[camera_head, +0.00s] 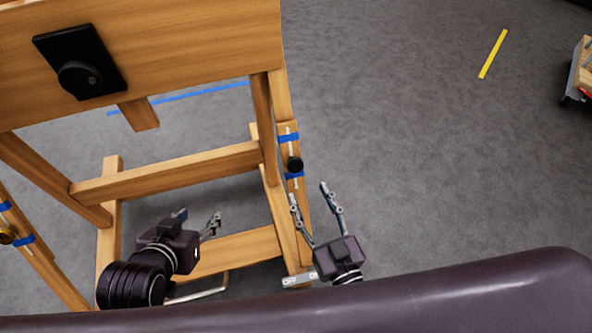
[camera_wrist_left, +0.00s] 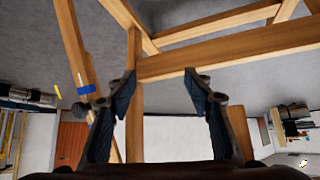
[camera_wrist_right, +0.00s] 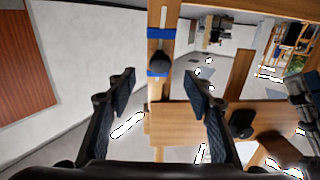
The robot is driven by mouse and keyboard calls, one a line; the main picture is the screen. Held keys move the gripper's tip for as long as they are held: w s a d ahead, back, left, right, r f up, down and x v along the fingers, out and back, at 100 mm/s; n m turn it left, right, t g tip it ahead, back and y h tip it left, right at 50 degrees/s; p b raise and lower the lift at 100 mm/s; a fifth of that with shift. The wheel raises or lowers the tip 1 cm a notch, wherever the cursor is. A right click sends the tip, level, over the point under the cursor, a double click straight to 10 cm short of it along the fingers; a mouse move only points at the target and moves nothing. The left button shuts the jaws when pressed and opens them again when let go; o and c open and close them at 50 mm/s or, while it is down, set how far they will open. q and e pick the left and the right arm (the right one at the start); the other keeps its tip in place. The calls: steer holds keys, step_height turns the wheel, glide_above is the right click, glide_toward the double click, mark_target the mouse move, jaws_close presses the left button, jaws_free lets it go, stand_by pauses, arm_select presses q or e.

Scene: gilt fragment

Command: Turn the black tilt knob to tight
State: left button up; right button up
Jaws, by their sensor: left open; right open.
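A round black knob (camera_head: 295,164) sits on the slotted right-hand post of a wooden easel-like frame (camera_head: 190,168), between two blue tape bands. The right wrist view shows it (camera_wrist_right: 160,62) ahead, between and just beyond the fingertips. My right gripper (camera_head: 309,195) is open and empty, just below the knob in the head view, apart from it. My left gripper (camera_head: 213,222) is open and empty, low inside the frame; its wrist view shows wooden bars ahead. Another black knob (camera_head: 80,79) sits on a black plate on the upper board. Which setting the knob has cannot be read.
A crossbar (camera_head: 180,174) spans the frame near my left arm. Grey floor right of the frame is clear, with a yellow strip (camera_head: 493,53) and a cart (camera_head: 580,70) farther off.

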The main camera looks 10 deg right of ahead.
mark_target(297, 169)
steer(key=b+x, duration=0.1)
steer(key=x, duration=0.6)
steer(key=shift+w+r, duration=0.1)
steer(key=shift+w, duration=0.2)
arm_select(q)
steer(key=w+d+r+t, duration=0.2)
steer(key=w+r+t, duration=0.1)
steer(key=w+r, duration=0.1)
steer(key=shift+w+r+h, duration=0.35)
steer(key=shift+r+h, duration=0.05)
steer(key=shift+r, duration=0.05)
arm_select(e)
steer(key=shift+c, duration=0.6)
steer(key=c, duration=1)
